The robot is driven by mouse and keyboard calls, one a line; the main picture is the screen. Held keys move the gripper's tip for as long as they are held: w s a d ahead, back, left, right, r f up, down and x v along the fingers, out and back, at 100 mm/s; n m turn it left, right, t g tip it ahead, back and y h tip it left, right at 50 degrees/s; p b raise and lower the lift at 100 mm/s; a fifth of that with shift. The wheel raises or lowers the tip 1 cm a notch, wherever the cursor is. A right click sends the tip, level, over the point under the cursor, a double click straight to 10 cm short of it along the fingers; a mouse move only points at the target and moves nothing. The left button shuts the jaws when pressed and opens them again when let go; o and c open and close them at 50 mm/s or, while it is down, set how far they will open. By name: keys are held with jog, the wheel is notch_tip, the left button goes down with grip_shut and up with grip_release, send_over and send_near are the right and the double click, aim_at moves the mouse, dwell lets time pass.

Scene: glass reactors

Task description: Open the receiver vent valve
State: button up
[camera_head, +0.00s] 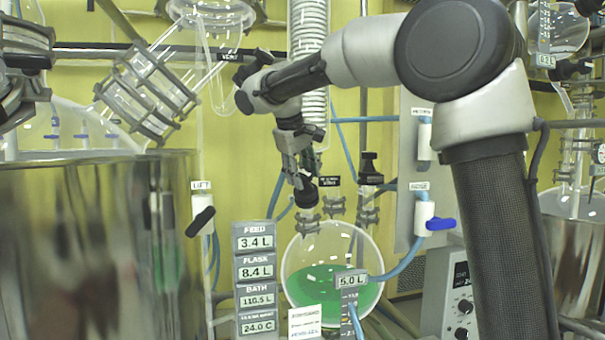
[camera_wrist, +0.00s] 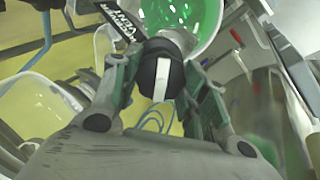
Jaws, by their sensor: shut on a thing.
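The receiver vent valve has a black round knob (camera_wrist: 161,72) with a white stripe across its face. In the wrist view the stripe runs nearly up and down. My gripper (camera_wrist: 158,78) has a finger on each side of the knob and is shut on it. A black label (camera_wrist: 120,18) beside the knob reads as a vent label. In the head view my gripper (camera_head: 298,168) points down onto the black knob (camera_head: 306,195), above the round glass receiver (camera_head: 332,250) holding green liquid. The fingers partly hide the knob there.
A tall black-topped fitting (camera_head: 369,168) stands close right of the knob. A blue-handled valve (camera_head: 436,223) is further right. A lift valve with a black handle (camera_head: 203,218) and the readout stack (camera_head: 254,280) are left. A large metal bath (camera_head: 90,250) fills the lower left.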

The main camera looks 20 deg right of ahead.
jog(key=n, duration=0.4)
jog(key=shift+n+h, duration=0.3)
dwell(0.3)
jog(key=o, duration=1.1)
jog(key=shift+c, duration=0.2)
jog(key=v, duration=1.2)
jog(key=shift+s, duration=0.2)
jog(key=shift+f, duration=0.1)
